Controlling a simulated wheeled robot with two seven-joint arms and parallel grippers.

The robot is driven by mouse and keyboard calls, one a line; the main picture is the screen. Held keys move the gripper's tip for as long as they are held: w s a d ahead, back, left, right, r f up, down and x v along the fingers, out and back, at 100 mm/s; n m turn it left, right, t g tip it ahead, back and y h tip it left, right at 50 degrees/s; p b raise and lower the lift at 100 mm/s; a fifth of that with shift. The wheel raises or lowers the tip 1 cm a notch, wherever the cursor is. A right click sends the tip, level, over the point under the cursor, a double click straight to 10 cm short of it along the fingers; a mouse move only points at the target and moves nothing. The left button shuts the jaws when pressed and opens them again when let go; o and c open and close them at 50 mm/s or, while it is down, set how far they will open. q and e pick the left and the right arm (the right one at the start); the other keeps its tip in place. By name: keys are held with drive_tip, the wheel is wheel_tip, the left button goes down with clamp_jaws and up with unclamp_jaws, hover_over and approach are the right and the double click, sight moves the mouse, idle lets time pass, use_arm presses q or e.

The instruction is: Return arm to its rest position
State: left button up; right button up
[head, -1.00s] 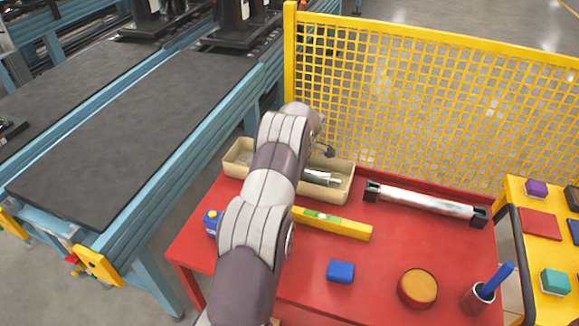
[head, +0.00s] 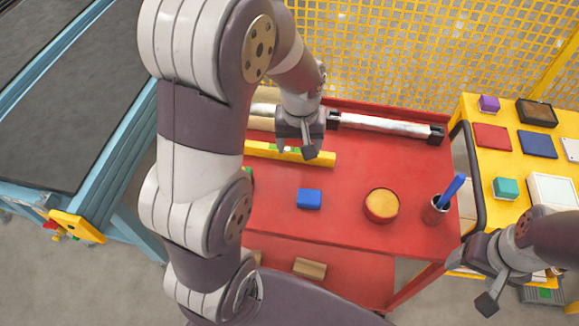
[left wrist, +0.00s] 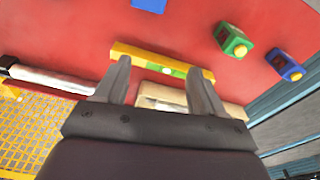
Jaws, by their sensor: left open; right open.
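My left arm reaches across the left half of the head view. Its gripper (head: 296,151) points down over the back of the red table (head: 345,205), just above the yellow spirit level (head: 262,150). In the left wrist view the two fingers (left wrist: 158,66) are spread apart with nothing between them. The level (left wrist: 128,54) and a beige bin (left wrist: 235,109) show beyond them. My right gripper (head: 474,280) is open and empty at the lower right, beside the table's right edge.
On the table are a blue block (head: 309,199), a round orange-topped tin (head: 382,206), a cup (head: 436,210) with a blue marker and a silver bar (head: 385,125). A yellow mesh fence (head: 400,60) stands behind. A yellow cart (head: 515,165) is at the right.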

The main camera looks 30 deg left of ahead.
use_arm(q)
drive_tip(key=s+d+f+m, duration=0.1)
drive_tip(key=s+d+m, duration=0.2)
drive_tip(key=s, duration=0.6)
drive_tip(key=shift+s+d+m+h, duration=0.25)
drive_tip(key=shift+m+h, duration=0.15)
drive_tip(key=shift+m, duration=0.8)
